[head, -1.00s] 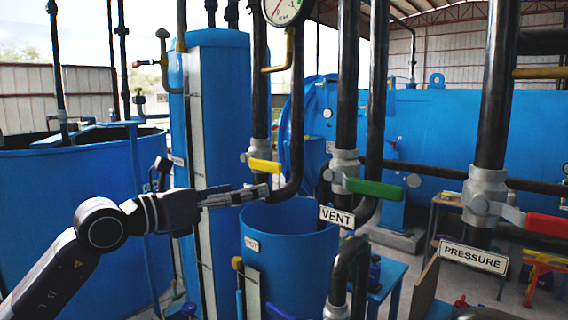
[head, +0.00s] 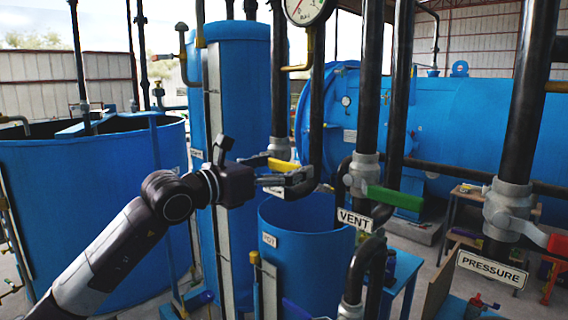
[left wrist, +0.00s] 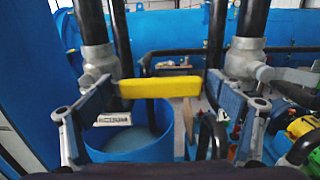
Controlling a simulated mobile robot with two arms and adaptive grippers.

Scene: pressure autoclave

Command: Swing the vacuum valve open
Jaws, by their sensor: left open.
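The vacuum valve's yellow handle (head: 283,164) sticks out from a grey valve body (head: 279,148) on a black vertical pipe. In the left wrist view the yellow handle (left wrist: 160,88) lies crosswise, spanning most of the gap between my fingers. A partly hidden "VACUUM" label (left wrist: 113,119) hangs below the valve body (left wrist: 98,60). My left gripper (head: 300,182) is open, its fingers just below and beside the handle. In the wrist view its two fingers (left wrist: 160,100) stand wide apart, one near each end of the handle. Contact cannot be told. My right gripper is not in view.
The vent valve's green handle (head: 395,199) with its "VENT" label (head: 355,220) is to the right. The red pressure handle (head: 558,245) is farther right. A blue open tank (head: 305,260) stands below the gripper. A blue column (head: 240,80) stands behind my arm.

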